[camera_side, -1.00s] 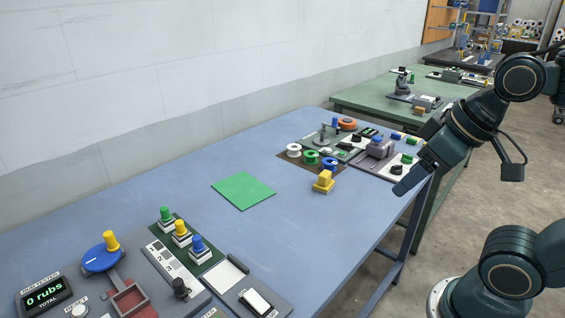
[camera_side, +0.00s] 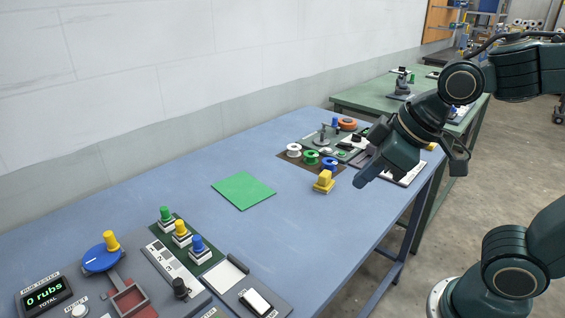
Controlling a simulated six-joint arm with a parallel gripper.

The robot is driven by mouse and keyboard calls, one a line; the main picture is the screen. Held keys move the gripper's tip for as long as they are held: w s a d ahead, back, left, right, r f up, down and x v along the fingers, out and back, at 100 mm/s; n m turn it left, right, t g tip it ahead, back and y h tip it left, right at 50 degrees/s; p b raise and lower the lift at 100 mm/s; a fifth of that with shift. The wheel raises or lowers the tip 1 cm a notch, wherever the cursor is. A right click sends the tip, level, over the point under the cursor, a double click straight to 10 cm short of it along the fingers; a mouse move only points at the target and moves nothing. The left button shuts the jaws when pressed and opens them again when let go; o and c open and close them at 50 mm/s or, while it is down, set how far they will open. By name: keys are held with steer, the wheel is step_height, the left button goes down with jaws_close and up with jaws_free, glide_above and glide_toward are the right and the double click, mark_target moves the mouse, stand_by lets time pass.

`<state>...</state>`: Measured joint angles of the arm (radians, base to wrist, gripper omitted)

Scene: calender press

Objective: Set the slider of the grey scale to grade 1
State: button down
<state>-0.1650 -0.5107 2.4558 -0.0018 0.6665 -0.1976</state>
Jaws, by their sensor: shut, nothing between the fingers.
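The grey scale (camera_side: 168,262) is a strip of numbered grey patches on the grey panel at the lower left. Its slider (camera_side: 180,287) appears to be the black knob at the near end of the strip, away from the end where a 1 seems to be printed. The numbers are small and hard to read. My gripper (camera_side: 363,182) is shut and empty, in the air above the right part of the blue table, far to the right of the scale.
Pegs in green, yellow and blue (camera_side: 180,228) stand close behind the scale. A blue disc with a yellow knob (camera_side: 103,258) and a counter reading 0 rubs (camera_side: 44,291) lie left. A green mat (camera_side: 243,190) and yellow block (camera_side: 324,181) lie between. The blue table (camera_side: 300,235) is otherwise clear there.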

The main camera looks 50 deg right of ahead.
mark_target(180, 288)
steer(key=w+a+f+n+y, duration=0.1)
steer(key=w+a+f+n, duration=0.2)
steer(key=a, duration=0.4)
steer(key=w+a+f+n+y, duration=0.1)
steer(key=w+a+f+n, duration=0.2)
steer(key=a+f+n, duration=0.2)
steer(key=w+a+f+n+y, duration=0.1)
steer(key=w+a+f+n, duration=0.2)
steer(key=a, duration=0.7)
steer(key=shift+a+f+n+y, duration=0.3)
steer(key=shift+f+n, duration=0.3)
steer(key=shift+n, duration=0.2)
steer(key=x, duration=1)
steer(key=shift+s+f, duration=0.1)
steer(key=w, duration=0.3)
steer(key=shift+w+d, duration=0.1)
steer(key=shift+w, duration=0.45)
